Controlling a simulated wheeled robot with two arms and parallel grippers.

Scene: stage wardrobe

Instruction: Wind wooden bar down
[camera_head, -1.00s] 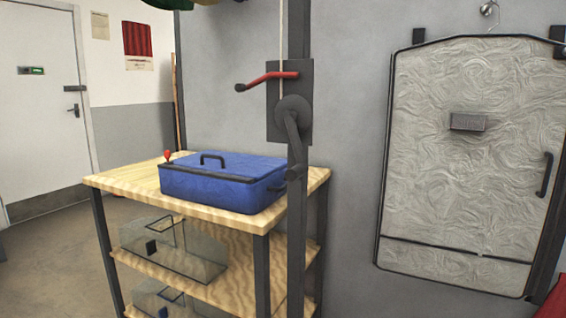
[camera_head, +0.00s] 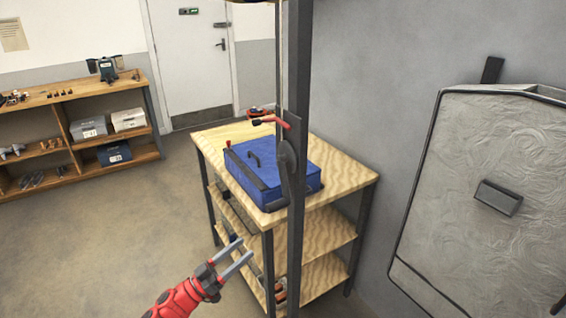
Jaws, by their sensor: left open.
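A dark winch plate (camera_head: 295,135) is fixed to a dark upright post (camera_head: 297,245). A crank arm (camera_head: 285,170) hangs down on its side, and a red lever (camera_head: 271,120) with a black end sticks out to the left at its top. A thin pale rope (camera_head: 281,60) runs up beside the post. I cannot see a wooden bar. My left gripper (camera_head: 246,247) is open and empty, low in front of the shelf unit, below and left of the winch and apart from it. My right gripper is not in view.
A wooden shelf unit (camera_head: 350,178) carries a blue lidded case (camera_head: 300,172) close behind the post. A pale padded panel (camera_head: 470,160) is at the right. A low wooden shelf (camera_head: 75,92) stands far left. The floor (camera_head: 120,220) at left is open.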

